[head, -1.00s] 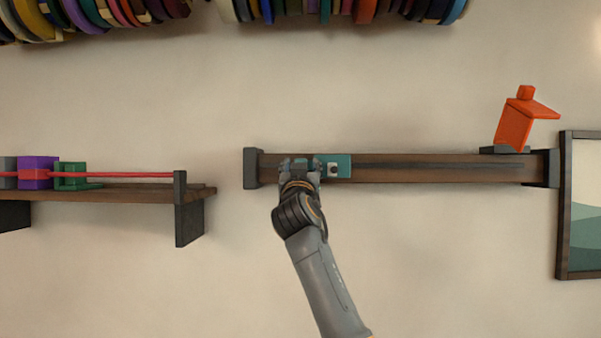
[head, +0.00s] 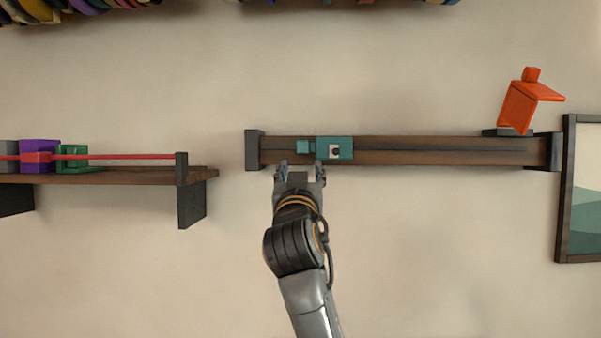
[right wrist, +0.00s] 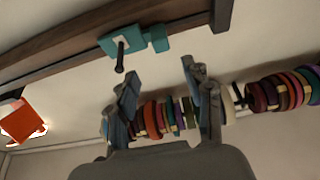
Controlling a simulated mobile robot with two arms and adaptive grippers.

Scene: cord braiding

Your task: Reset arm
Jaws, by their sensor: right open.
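My right gripper (head: 301,172) is open and empty in the head view, just below the left part of a wooden rail on the wall. A teal slider block (head: 334,148) with a white patch and a dark peg sits on the rail (head: 440,151), up and to the right of the fingertips. A smaller teal knob (head: 304,146) sticks out at its left. In the right wrist view the open fingers (right wrist: 160,82) are apart from the teal block (right wrist: 122,40), with nothing between them. My left gripper is not in view.
An orange angular piece (head: 524,103) stands at the rail's right end, near a framed picture (head: 585,190). A shelf (head: 110,178) at left holds purple (head: 40,154) and green (head: 73,158) blocks with a red cord. Coloured spools (head: 90,8) line the top. The wall below is clear.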

